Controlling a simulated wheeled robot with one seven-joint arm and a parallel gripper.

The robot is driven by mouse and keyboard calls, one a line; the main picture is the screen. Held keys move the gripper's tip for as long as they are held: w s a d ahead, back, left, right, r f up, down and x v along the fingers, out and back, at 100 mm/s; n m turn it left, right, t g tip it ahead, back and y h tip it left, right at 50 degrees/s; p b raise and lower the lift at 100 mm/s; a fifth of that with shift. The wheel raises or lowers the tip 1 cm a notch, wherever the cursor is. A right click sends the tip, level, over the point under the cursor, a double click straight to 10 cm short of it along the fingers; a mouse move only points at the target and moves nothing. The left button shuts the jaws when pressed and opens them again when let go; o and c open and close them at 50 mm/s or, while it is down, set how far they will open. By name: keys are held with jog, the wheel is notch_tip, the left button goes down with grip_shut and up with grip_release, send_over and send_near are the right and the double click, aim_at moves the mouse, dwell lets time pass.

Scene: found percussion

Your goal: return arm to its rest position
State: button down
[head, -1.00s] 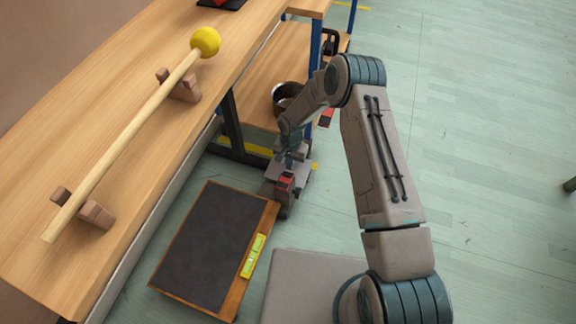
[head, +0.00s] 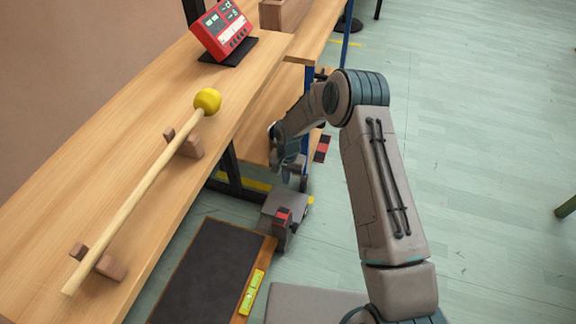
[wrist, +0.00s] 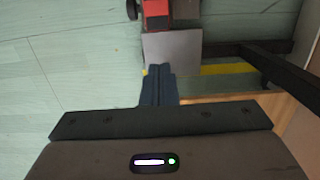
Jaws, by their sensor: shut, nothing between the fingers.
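My arm reaches out on the right of the head view, bent at the elbow, with the forearm sloping down to the left. My gripper (wrist: 158,72) shows in the wrist view as two dark blue fingers pressed together, with nothing between them. In the head view the hand is small and partly hidden by the forearm, near the blue table leg. It is in the air, apart from the mallet (head: 147,197). The mallet has a yellow ball head and lies across wooden cradle blocks (head: 189,143) on the wooden bench (head: 60,205).
A red device (head: 223,30) stands on the bench's far part. A dark wood-framed panel (head: 205,275) carries a yellow level (head: 251,292). A grey box with red parts (head: 285,208) is on the floor; it shows in the wrist view (wrist: 172,45).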

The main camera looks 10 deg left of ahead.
jog(key=s+d+r+t+p, duration=0.15)
jog(key=d+r+p, duration=0.3)
jog(key=r, duration=0.85)
jog(key=s+d+r+n+p, duration=0.15)
jog(key=d+r+p, duration=0.3)
jog(key=r, duration=0.85)
jog(key=s+d+r+p, duration=0.2)
jog(key=d+r+p, duration=0.25)
jog(key=r, duration=0.85)
jog(key=s+d+r+p, duration=0.3)
jog(key=s+r+p, duration=0.2)
jog(key=s+r, duration=0.2)
jog(key=s+d+r+t+p, duration=0.1)
jog(key=s+d+r+p, duration=0.2)
jog(key=r, duration=0.7)
jog(key=s+d+r+t+p, duration=0.1)
jog(key=s+d+r+p, duration=0.3)
jog(key=s+r+p, duration=0.3)
jog(key=s+r, duration=0.2)
jog(key=s, duration=0.2)
jog(key=shift+s+r, duration=0.3)
jog(key=shift+s, duration=0.05)
jog(key=shift+n, duration=0.25)
